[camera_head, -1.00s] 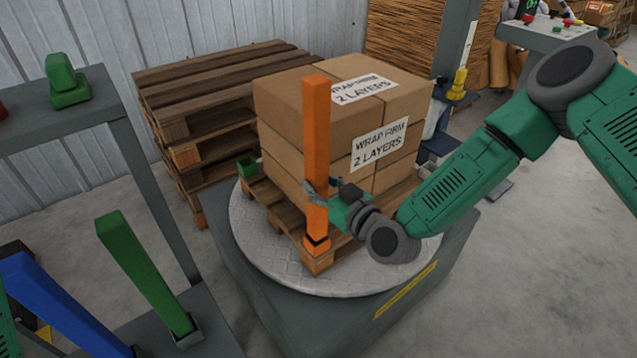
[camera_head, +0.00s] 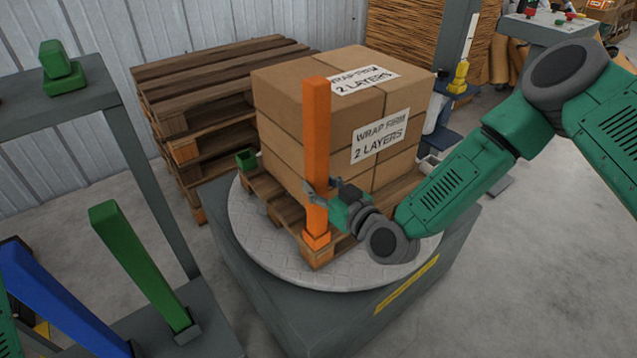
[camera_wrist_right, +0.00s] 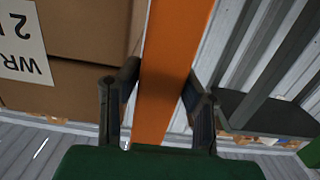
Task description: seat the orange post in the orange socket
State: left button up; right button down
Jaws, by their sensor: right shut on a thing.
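The orange post (camera_head: 316,135) stands upright at the near corner of the loaded pallet. The orange socket (camera_head: 317,241) is on that pallet corner. The post's lower end meets the socket with no gap that I can make out; how deep it sits is hidden. My right gripper (camera_head: 318,192) is shut on the post, partway up its length. In the right wrist view the orange post (camera_wrist_right: 170,75) runs between the two dark fingers. My left gripper is not in view.
Stacked cartons (camera_head: 290,110) stand on the pallet right behind the post. A green socket (camera_head: 246,160) is at another pallet corner. The pallet rests on a round turntable (camera_head: 350,280). A rack at left holds a green post (camera_head: 140,265) and a blue post (camera_head: 60,305).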

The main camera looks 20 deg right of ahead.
jog(key=shift+f+b, duration=0.9)
jog(key=shift+f, duration=0.4)
jog(key=c, duration=1)
grip_release()
jog(key=v, duration=1.2)
